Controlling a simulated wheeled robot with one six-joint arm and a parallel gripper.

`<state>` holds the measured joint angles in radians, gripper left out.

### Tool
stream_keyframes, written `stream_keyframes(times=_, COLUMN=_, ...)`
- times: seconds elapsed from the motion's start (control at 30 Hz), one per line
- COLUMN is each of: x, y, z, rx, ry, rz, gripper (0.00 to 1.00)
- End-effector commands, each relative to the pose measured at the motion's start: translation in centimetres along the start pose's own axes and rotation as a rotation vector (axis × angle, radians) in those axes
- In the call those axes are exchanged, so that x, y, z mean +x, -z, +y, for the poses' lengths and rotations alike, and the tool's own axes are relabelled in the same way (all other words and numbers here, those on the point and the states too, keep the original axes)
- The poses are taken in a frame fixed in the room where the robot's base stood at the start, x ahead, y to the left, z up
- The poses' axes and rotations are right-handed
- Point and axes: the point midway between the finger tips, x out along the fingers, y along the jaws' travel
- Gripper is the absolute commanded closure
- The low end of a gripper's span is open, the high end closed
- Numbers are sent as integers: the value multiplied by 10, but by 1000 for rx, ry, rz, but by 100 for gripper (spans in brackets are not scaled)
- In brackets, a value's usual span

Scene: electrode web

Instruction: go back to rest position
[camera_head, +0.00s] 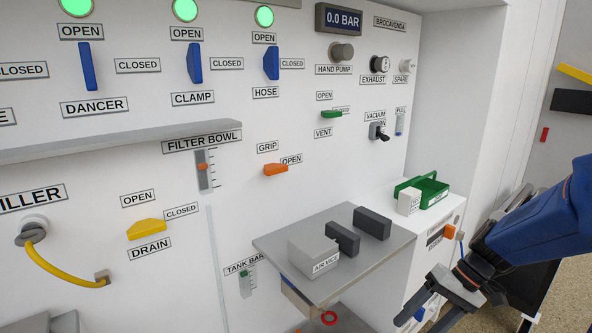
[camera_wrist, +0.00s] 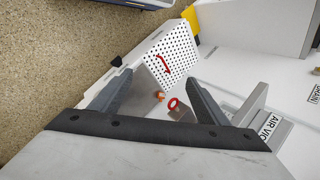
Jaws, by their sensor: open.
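My gripper (camera_head: 437,310) is at the lower right in the head view, at the end of my blue arm, right of and below the grey shelf (camera_head: 275,240). In the wrist view my gripper (camera_wrist: 160,92) shows two dark fingers spread wide apart with nothing held between them. A perforated white panel (camera_wrist: 172,58) with a red curved piece, a red ring (camera_wrist: 173,103) and an orange knob (camera_wrist: 159,96) show beyond and between the fingers.
The shelf carries a grey block labelled AIR VICE (camera_head: 313,261) and two dark blocks (camera_head: 372,222). A green tray (camera_head: 434,189) and a white box (camera_head: 408,201) stand on a white cabinet near my arm. The panel wall has levers, including a yellow drain lever (camera_head: 146,229). Speckled floor (camera_wrist: 50,60) is open.

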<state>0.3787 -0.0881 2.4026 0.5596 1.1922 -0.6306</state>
Motion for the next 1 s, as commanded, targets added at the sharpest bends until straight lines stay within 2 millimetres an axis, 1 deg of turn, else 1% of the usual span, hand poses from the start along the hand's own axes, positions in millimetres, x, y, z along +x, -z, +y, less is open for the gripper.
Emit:
stream_keyframes(times=0.03, x=-2, y=-8, z=-7, rx=-15, ry=-37, rz=9, gripper=31)
stream_keyframes(times=0.13, x=-7, y=-23, z=-14, rx=-31, ry=-108, rz=27, gripper=31)
stream_keyframes(times=0.4, x=-21, y=-59, z=-29, rx=-75, ry=-285, rz=109, gripper=31)
stream_keyframes(times=0.8, x=-48, y=-106, z=-41, rx=-142, ry=-489, rz=316, gripper=31)
stream_keyframes(times=1.0, x=-62, y=-122, z=-44, rx=-168, ry=-546, rz=425, gripper=31)
